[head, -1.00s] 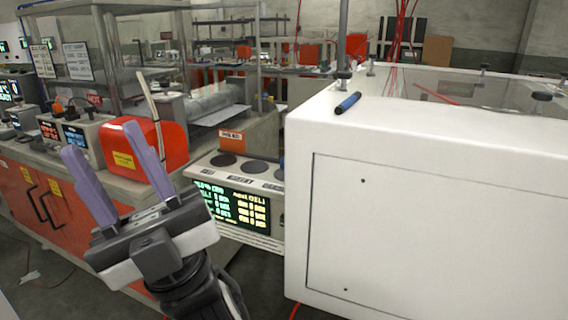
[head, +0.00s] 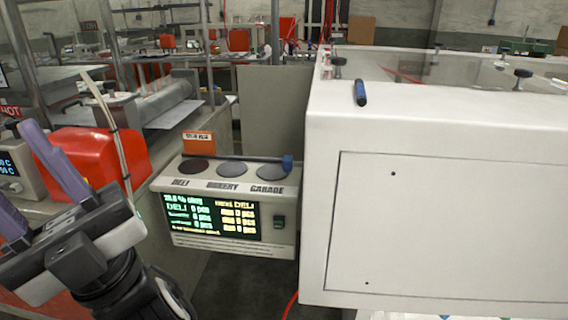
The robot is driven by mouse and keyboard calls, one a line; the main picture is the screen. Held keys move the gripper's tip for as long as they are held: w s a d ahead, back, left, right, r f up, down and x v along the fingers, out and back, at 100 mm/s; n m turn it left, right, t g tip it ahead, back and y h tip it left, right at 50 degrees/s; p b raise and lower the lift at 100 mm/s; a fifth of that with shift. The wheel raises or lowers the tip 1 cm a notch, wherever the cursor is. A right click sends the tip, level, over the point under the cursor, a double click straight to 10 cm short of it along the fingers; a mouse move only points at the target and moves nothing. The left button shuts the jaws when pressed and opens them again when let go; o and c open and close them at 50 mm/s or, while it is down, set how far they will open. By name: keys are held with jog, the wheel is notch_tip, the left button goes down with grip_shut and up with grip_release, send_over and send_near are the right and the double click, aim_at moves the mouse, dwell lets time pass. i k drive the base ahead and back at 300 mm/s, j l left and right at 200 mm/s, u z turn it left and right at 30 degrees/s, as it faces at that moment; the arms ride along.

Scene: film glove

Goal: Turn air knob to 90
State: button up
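I cannot pick out an air knob with a readable scale in this view. A console with a lit green and yellow display (head: 212,216) stands at the centre, marked DELI, BAKERY and GARBAGE below three round discs (head: 231,169). A small dark green switch (head: 279,222) sits right of the display. A blue-ended dark rod (head: 287,162) lies across the console's top. My gripper (head: 22,172) is at the left edge, its two purple fingers spread apart with nothing seen between them. It is in front of the red box and away from the console.
A large white cabinet (head: 430,220) fills the right side; a blue cylinder (head: 360,92) and dark knob-like fittings (head: 522,73) are on its top. Dark floor (head: 245,275) shows below the console.

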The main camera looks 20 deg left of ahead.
aim_at(289, 162)
jog(key=j, duration=0.5)
jog(key=k+j+z, duration=0.1)
jog(key=j, duration=0.45)
jog(key=i+j, duration=0.1)
jog(key=j, duration=0.4)
jog(key=i+j+z, duration=0.1)
jog(key=j, duration=0.4)
jog(key=i+j, duration=0.1)
jog(key=j, duration=0.4)
jog(key=z, duration=0.05)
